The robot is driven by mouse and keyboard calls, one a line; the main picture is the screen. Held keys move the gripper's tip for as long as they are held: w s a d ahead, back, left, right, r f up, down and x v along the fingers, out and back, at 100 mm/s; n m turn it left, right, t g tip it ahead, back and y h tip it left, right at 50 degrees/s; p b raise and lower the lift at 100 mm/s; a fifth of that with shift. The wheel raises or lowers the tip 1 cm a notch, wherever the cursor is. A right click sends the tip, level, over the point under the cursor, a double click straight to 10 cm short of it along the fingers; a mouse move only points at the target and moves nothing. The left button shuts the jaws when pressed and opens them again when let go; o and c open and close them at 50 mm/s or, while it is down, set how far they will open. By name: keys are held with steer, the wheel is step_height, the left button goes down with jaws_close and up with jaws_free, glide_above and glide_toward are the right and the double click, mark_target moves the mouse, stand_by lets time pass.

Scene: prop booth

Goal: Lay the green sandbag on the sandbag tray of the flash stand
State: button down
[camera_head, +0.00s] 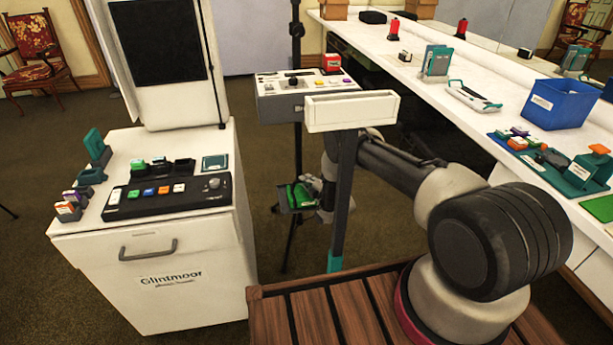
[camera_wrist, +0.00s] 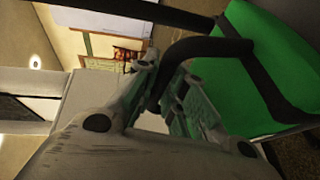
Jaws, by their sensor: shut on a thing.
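The green sandbag (camera_head: 298,195) is low on the dark flash stand (camera_head: 297,148), partly hidden by my arm in the head view. In the wrist view the sandbag (camera_wrist: 228,88) fills the right side, with black straps and a black handle (camera_wrist: 205,46). My gripper (camera_head: 313,184) is beside the bag; in the wrist view my gripper (camera_wrist: 163,92) is shut on the handle. A dark edge, likely the sandbag tray (camera_head: 296,211), shows under the bag. I cannot tell whether the bag rests on it.
A control box (camera_head: 290,92) with a white front panel stands above my gripper. A white cabinet (camera_head: 150,265) with a button console (camera_head: 165,197) is at left. A long white counter (camera_head: 450,60) with a blue bin (camera_head: 560,103) runs along the right. Carpet is clear between.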

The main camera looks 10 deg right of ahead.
steer(key=shift+w+f, duration=0.15)
steer(key=shift+f, duration=0.35)
steer(key=shift+f, duration=0.1)
steer(key=c, duration=1.5)
jaws_free()
steer(key=shift+f, duration=0.15)
steer(key=v, duration=1.2)
